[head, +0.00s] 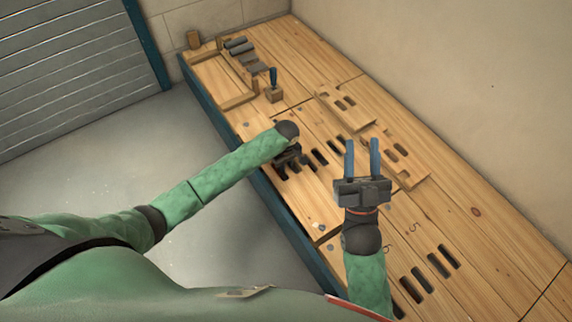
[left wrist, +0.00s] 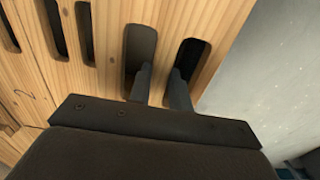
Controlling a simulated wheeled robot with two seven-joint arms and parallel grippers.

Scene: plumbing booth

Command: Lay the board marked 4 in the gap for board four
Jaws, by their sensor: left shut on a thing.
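My left gripper (head: 285,163) points down at a slotted board (head: 309,196) on the front side of the bench. In the left wrist view its fingers (left wrist: 161,78) reach into two neighbouring slots and are shut on the wooden bar (left wrist: 165,50) between them. I cannot read a 4 on this board. It looks level with the bench top. My right gripper (head: 362,158) is open and empty above the bench, its blue fingers apart. A clear gap for board four is not visible; the arms hide part of the top.
Two loose slotted boards (head: 345,107) (head: 402,158) lie on the bench's wall side. A wall borders the right side; open floor lies left.

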